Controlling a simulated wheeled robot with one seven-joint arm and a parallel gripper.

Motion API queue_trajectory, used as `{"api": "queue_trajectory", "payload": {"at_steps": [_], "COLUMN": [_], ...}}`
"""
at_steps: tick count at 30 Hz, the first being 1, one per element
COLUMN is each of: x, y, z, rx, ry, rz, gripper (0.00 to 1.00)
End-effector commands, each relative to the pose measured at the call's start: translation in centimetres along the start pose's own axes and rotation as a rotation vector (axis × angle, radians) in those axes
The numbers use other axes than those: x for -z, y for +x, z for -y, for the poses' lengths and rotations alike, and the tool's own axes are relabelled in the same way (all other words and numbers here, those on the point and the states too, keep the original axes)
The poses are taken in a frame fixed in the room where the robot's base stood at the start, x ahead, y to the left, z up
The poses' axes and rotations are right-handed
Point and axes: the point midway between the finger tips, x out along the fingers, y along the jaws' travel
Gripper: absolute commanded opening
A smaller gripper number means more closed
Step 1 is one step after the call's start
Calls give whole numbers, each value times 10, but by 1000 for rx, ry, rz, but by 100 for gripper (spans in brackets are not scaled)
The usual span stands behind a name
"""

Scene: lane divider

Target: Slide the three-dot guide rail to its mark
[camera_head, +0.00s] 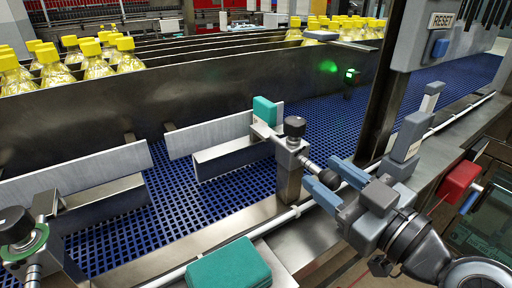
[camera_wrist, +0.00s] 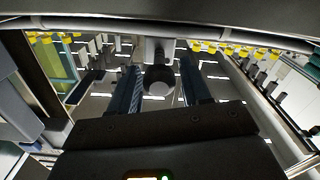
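A grey metal guide rail (camera_head: 232,156) stands over the blue mesh conveyor on a post with a black top knob (camera_head: 294,127); a teal block (camera_head: 264,110) is on its upper edge. A second guide rail (camera_head: 85,188) lies to its left, with a black, green-ringed knob at its near end. I cannot make out dots or a mark on either. My gripper (camera_head: 322,174) is open, its blue fingers pointing toward the middle rail's post. A dark round knob (camera_wrist: 158,82) shows between the fingers in the wrist view; I cannot tell whether they touch it.
The blue conveyor (camera_head: 190,215) runs past dark lane walls with yellow-capped bottles (camera_head: 98,62) behind. A teal pad (camera_head: 228,266) sits by the near frame. A red block (camera_head: 459,180) is right of my arm. A RESET box (camera_head: 435,32) hangs above at right. A green light (camera_head: 350,75) glows.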

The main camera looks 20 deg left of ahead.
Motion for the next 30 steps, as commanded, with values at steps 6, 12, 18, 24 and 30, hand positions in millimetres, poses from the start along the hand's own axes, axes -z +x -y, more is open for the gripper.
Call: {"api": "queue_trajectory", "payload": {"at_steps": [6,12,18,24,30], "x": [0,0,0,1,1], "y": [0,0,-1,-6,-13], "z": [0,0,0,0,0], "rx": [0,0,0,-1,-1], "ry": [0,0,0,-1,0], "rz": [0,-1,-1,-3,-3], "gripper": [26,7,2,2,2]}}
